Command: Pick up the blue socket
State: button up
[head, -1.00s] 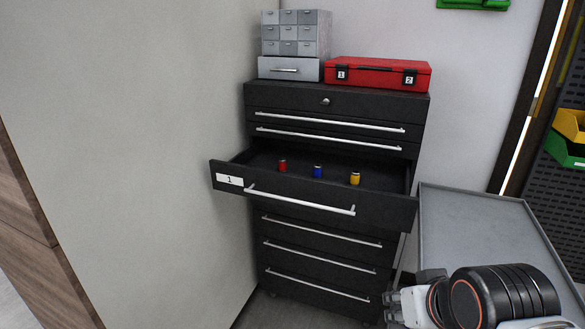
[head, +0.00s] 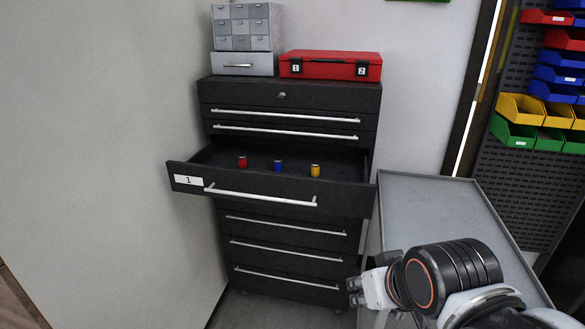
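The blue socket (head: 278,166) stands upright in the open drawer (head: 244,195) labelled 1 of a black tool cabinet. It is between a red socket (head: 242,161) on its left and a yellow socket (head: 315,170) on its right, with gaps between them. My gripper (head: 354,292) is at the lower right, in front of the cabinet's lower right side, lower in the picture than the drawer and well apart from the sockets. It is small and seen from the side, so I cannot tell whether its fingers are open or shut.
A grey table (head: 430,196) stands right of the cabinet, close to my arm. A red case (head: 330,65) and a grey small-parts organizer (head: 247,28) sit on the cabinet. A wall (head: 95,130) closes the left side. Coloured bins (head: 520,108) hang at the right.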

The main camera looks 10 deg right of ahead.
aim_at(277, 162)
jog(key=i+j+u, duration=0.1)
jog(key=i+u, duration=0.6)
jog(key=u, duration=0.2)
jog(key=i+l+u, duration=0.15)
jog(key=i+u, duration=0.3)
jog(key=k, duration=0.1)
